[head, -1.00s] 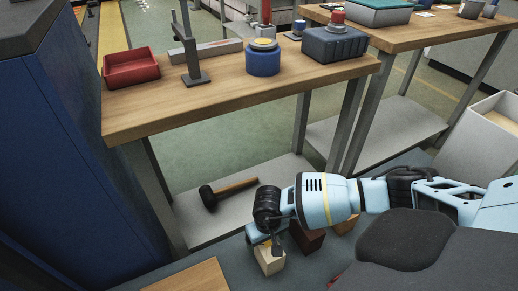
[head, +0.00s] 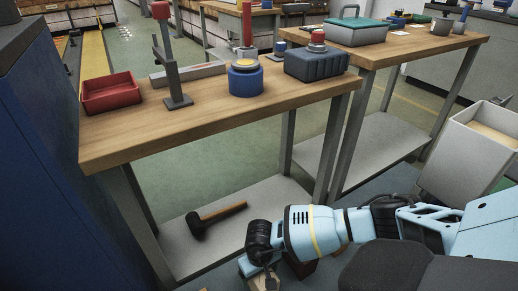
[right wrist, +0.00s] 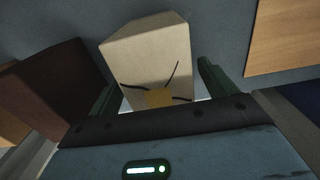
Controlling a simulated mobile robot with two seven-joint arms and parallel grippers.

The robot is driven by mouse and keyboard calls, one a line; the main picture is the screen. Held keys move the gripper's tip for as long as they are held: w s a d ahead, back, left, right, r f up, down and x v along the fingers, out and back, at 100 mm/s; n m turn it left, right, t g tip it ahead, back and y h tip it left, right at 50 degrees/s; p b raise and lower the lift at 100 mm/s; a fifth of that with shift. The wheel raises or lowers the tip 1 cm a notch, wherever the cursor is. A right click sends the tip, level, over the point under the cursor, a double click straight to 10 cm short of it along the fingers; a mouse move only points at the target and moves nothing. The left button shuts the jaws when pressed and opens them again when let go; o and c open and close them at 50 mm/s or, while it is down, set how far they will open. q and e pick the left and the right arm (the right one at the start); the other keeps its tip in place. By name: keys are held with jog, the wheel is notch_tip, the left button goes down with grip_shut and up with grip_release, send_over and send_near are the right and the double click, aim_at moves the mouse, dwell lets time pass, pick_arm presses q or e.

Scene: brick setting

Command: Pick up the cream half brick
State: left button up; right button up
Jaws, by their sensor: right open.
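The cream half brick (right wrist: 148,55) stands out in the right wrist view, lying between the two fingers of my right gripper (right wrist: 158,88). The fingers are apart, one on each side of it, and I cannot tell whether either touches it. A small yellow patch with dark curved lines shows at its near end. In the head view only a bit of the cream half brick (head: 264,284) shows at the bottom edge, below my right gripper (head: 257,272), which hides the rest. My left gripper is out of view.
A dark brown brick (right wrist: 58,90) lies left of the cream one in the wrist view, with an orange-tan block (right wrist: 12,132) beyond. A wooden board (right wrist: 285,38) lies to the right. In the head view, a hammer (head: 215,218) lies on the workbench's lower shelf (head: 182,262).

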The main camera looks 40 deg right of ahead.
notch_tip(320, 180, down, 3)
jog(key=shift+r+b, duration=0.2)
jog(key=shift+b, duration=0.1)
jog(key=shift+c, duration=0.2)
jog(key=shift+r, duration=0.1)
jog(key=c, duration=1.5)
